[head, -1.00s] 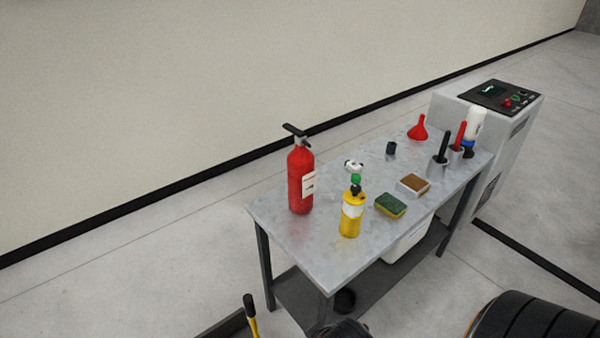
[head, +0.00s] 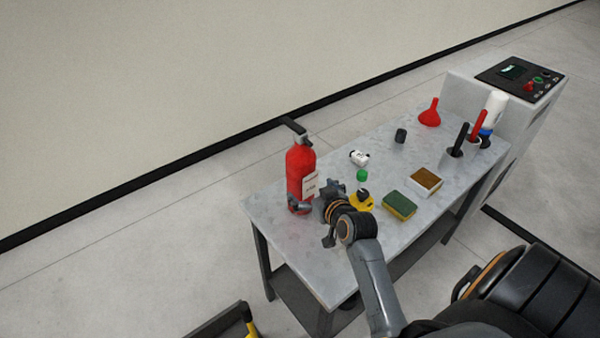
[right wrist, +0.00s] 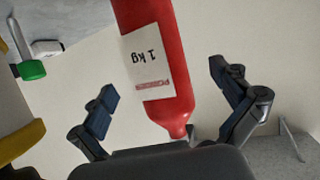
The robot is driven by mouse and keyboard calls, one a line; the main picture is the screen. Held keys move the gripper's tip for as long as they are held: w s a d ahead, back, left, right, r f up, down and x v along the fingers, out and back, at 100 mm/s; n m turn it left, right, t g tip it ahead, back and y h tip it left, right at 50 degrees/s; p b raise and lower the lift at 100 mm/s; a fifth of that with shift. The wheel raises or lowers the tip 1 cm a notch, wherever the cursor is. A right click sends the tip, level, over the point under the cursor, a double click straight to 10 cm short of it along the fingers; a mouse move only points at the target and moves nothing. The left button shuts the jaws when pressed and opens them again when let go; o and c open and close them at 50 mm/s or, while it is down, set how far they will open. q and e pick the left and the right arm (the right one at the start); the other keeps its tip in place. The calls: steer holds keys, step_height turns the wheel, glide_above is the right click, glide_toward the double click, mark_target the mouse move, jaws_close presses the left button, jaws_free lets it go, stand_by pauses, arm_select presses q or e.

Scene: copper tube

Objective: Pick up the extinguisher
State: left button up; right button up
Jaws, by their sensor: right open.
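The red extinguisher (head: 299,165) stands upright on the metal table (head: 285,255), near its left end, with a black handle on top and a white label. In the right wrist view, its red body (right wrist: 172,50) and upside-down "1 kg" label show between the two fingers. My right gripper (head: 312,203) is open at the lower part of the extinguisher. In the right wrist view the fingers (right wrist: 163,80) stand on either side of the body, with a visible gap to each. My left gripper is not in view.
A yellow bottle (head: 364,204) stands close to my right gripper, partly hidden by it. A sponge (head: 399,205), a small box (head: 426,180), a black cup (head: 401,136) and a red funnel (head: 430,114) are further right. A grey machine (head: 470,90) stands beyond the table.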

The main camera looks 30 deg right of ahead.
mark_target(306, 185)
steer(key=x, duration=0.3)
steer(key=shift+d+f, duration=0.1)
steer(key=shift+w+d+f, duration=0.1)
steer(key=shift+w+f, duration=0.05)
steer(key=shift+w, duration=0.35)
steer(key=x, duration=0.3)
steer(key=shift+w+d+f+p, duration=0.1)
steer(key=shift+d+f+p, duration=0.15)
steer(key=shift+p, duration=0.05)
steer(key=shift+w+f, duration=0.15)
steer(key=shift+w, duration=0.2)
steer(key=c, duration=1.5)
steer(key=shift+w+d+r, duration=0.1)
steer(key=shift+r, duration=0.25)
steer(key=c, duration=0.3)
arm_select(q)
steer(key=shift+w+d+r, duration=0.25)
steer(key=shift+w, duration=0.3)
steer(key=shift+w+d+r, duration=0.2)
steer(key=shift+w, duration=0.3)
arm_select(e)
steer(key=shift+w+f, duration=0.1)
steer(key=shift+c, duration=0.3)
